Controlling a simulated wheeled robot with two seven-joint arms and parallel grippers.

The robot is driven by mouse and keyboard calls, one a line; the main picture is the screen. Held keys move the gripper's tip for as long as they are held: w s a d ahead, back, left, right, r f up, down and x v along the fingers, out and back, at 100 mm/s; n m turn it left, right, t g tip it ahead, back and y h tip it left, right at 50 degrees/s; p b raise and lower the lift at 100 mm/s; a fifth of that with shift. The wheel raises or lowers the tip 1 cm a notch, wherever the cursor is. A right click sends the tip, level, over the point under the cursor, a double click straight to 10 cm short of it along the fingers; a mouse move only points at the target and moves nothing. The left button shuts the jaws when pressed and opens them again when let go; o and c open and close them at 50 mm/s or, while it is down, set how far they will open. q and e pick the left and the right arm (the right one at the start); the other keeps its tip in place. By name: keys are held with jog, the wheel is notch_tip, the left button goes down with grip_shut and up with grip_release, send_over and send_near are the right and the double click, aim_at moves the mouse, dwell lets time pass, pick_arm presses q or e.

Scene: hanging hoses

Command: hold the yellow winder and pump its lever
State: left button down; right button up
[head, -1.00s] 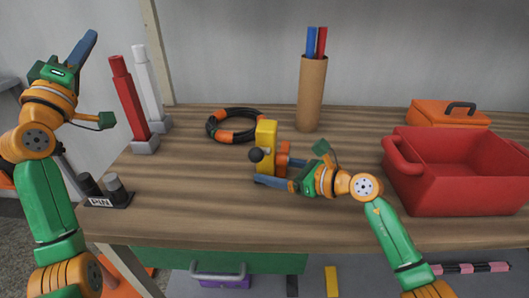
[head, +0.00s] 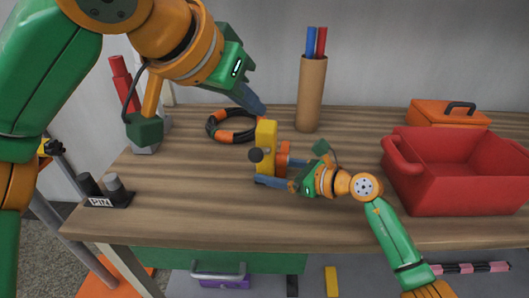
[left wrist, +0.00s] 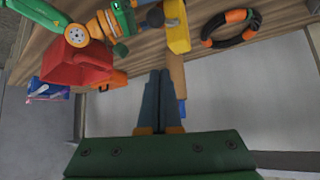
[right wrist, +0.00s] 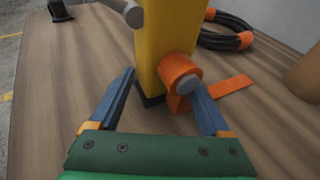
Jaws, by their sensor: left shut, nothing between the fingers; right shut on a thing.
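The yellow winder (head: 267,132) stands upright on the wooden table, with a dark round knob (head: 256,155) at its left side and an orange part on its right. My right gripper (head: 273,182) is shut on its lower body; in the right wrist view one finger lies on each side of the yellow body (right wrist: 163,40). A grey rod end (right wrist: 128,12) shows at its upper left there. My left gripper (head: 260,108) is shut and empty, above and behind the winder's top, apart from it. The winder also shows in the left wrist view (left wrist: 177,28), beyond the closed fingertips.
A black and orange ring (head: 232,137) lies behind the winder. A brown tube with pens (head: 311,95) stands behind right, and a red bin (head: 455,190) is at the right. The front table middle is clear.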

pick_arm(q)
notch_tip(320, 180, down, 4)
jog(key=shift+f, duration=0.15)
dwell(1.8)
jog(key=c, duration=1.3)
grip_release()
jog(key=shift+f, duration=0.1)
